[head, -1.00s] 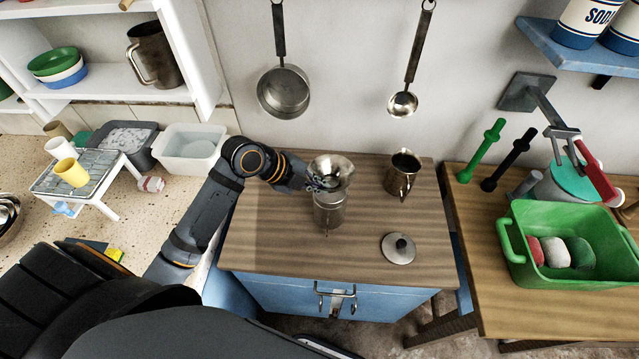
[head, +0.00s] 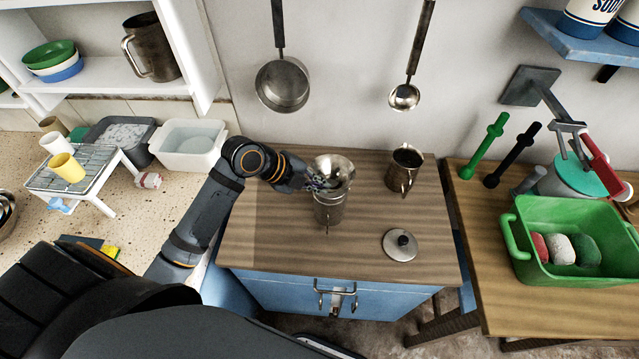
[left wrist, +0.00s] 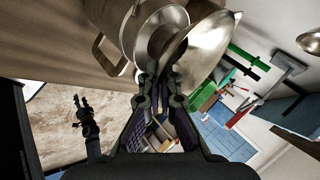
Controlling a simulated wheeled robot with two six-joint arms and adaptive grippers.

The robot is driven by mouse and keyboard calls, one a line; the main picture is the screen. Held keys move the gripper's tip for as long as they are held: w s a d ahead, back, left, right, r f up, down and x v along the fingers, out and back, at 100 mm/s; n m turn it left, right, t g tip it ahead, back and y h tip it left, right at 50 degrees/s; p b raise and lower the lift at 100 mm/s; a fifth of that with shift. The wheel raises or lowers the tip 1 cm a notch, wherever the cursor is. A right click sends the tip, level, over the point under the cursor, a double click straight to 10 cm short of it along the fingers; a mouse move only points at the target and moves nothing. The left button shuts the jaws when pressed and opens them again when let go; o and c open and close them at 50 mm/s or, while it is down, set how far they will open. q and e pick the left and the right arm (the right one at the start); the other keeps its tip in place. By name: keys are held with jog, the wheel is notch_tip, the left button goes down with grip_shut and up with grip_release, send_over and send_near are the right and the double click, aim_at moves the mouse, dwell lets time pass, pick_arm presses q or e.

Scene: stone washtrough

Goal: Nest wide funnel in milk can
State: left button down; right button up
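The metal wide funnel (head: 337,167) is held by its near side in my left gripper (head: 314,182), just above the milk can. It looks tilted, with its bowl facing up. The steel milk can (head: 328,211) stands upright on the wooden cabinet top. The funnel covers much of its mouth in the head view, so I cannot tell whether the spout is inside. In the left wrist view, the funnel (left wrist: 203,58) is at the fingertips, with the can's round metal body (left wrist: 110,15) behind. A dark jointed part that looks like my right gripper (left wrist: 84,108) shows small there.
A metal pitcher (head: 404,168) stands right of the can. A round lid with a dark knob (head: 400,245) lies in front of it. The cabinet top (head: 270,240) is clear at front left. A green tub (head: 575,240) sits on the table to the right.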

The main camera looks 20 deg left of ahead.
pick_arm(q)
jog(key=shift+f, duration=0.15)
jog(key=shift+f+b, duration=0.8)
jog(key=shift+b, duration=0.1)
jog(key=c, duration=1.4)
grip_release()
jog(key=shift+c, duration=0.2)
jog(key=o, duration=0.5)
